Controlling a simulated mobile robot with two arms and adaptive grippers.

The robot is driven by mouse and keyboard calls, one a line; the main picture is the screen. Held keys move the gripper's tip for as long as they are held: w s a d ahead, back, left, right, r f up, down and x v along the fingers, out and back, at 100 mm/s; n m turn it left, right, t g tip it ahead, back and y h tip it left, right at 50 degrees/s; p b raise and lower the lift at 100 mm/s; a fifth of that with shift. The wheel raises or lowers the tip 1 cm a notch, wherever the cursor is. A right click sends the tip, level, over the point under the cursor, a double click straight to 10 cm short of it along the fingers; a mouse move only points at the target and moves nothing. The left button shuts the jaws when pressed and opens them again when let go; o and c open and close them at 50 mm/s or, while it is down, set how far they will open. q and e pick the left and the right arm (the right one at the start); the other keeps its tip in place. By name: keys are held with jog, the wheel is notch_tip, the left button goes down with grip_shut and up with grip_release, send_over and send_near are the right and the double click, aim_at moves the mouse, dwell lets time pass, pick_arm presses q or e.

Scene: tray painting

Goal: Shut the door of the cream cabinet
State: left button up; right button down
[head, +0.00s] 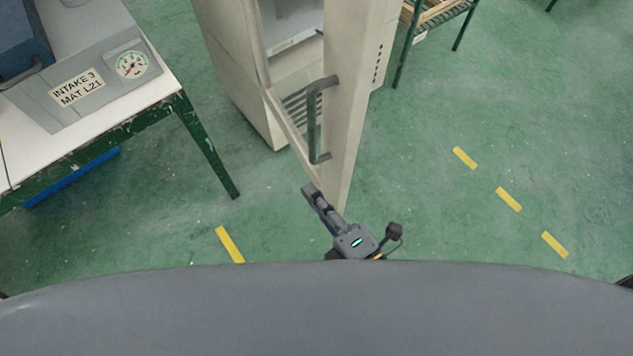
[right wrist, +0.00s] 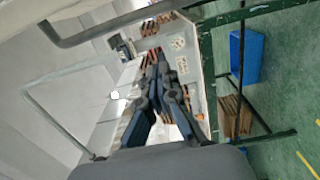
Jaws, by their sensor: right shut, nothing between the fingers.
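The cream cabinet (head: 233,70) stands at the top centre of the head view. Its door (head: 350,110) stands open and swung out towards me, and part of the interior shows left of it. A dark grey bar handle (head: 313,120) is on the door. My right gripper (head: 308,188) is shut and empty, its tips just below the handle in the picture and close to the door's lower left edge. I cannot tell whether it touches the door. In the right wrist view the shut fingers (right wrist: 158,62) show with a grey bar, probably the handle, at upper left. My left gripper is out of view.
A white-topped table (head: 165,85) with green legs stands at left, bearing a grey panel (head: 85,80) with a gauge. A green-legged rack (head: 440,12) stands behind the cabinet at right. The green floor right of the door is clear, with yellow dashes (head: 508,199).

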jog(key=p+x, duration=0.3)
jog(key=x, duration=0.6)
jog(key=d, duration=0.4)
jog(key=shift+w+p, duration=0.3)
jog(key=shift+w, duration=0.1)
